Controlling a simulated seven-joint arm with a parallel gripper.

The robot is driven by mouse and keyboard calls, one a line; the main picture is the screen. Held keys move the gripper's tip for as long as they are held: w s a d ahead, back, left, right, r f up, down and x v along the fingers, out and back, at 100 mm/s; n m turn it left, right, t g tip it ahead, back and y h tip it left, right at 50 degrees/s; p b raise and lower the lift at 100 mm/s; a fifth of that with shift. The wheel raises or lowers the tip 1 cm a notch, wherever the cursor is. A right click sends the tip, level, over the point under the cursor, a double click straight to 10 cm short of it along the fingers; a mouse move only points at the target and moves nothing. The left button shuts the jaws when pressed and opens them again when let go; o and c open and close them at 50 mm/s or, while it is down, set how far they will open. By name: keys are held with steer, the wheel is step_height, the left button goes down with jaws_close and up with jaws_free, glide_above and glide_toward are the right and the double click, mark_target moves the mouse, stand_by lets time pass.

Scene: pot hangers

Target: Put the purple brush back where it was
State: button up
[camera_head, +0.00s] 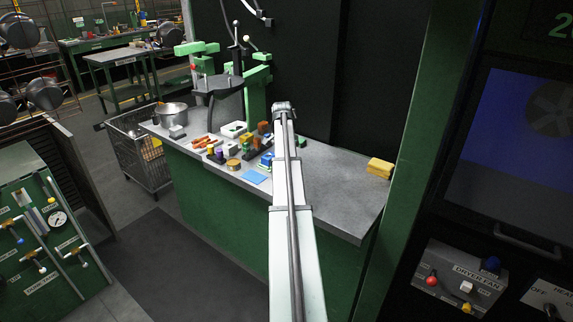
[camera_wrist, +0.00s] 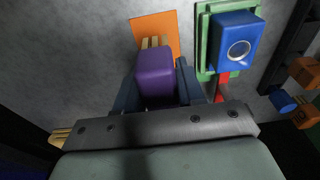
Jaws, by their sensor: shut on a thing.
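The purple brush (camera_wrist: 154,76) sits between the two dark fingers of my gripper (camera_wrist: 156,90) in the wrist view. The gripper is shut on the block. Its pale yellow bristles (camera_wrist: 155,43) stick out at the far end, over a flat orange square (camera_wrist: 168,28) on the grey worktop. I cannot tell whether the brush touches the square. In the head view my arm (camera_head: 284,112) reaches over the bench, and it hides the gripper and brush.
A blue block (camera_wrist: 236,40) with a round hole stands on a green base (camera_wrist: 205,55), close right of the brush. Small blue and orange pieces (camera_wrist: 304,70) lie farther right. In the head view, yellow blocks (camera_head: 380,167) sit at the right end of the grey bench (camera_head: 335,185), with clear top before them.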

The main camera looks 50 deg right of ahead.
steer(key=shift+f, duration=1.7)
steer(key=shift+f, duration=0.1)
steer(key=o, duration=1)
steer(key=r, duration=0.4)
steer(key=a+r, duration=0.1)
steer(key=r, duration=0.7)
steer(key=shift+a+r, duration=0.1)
steer(key=shift+a, duration=0.15)
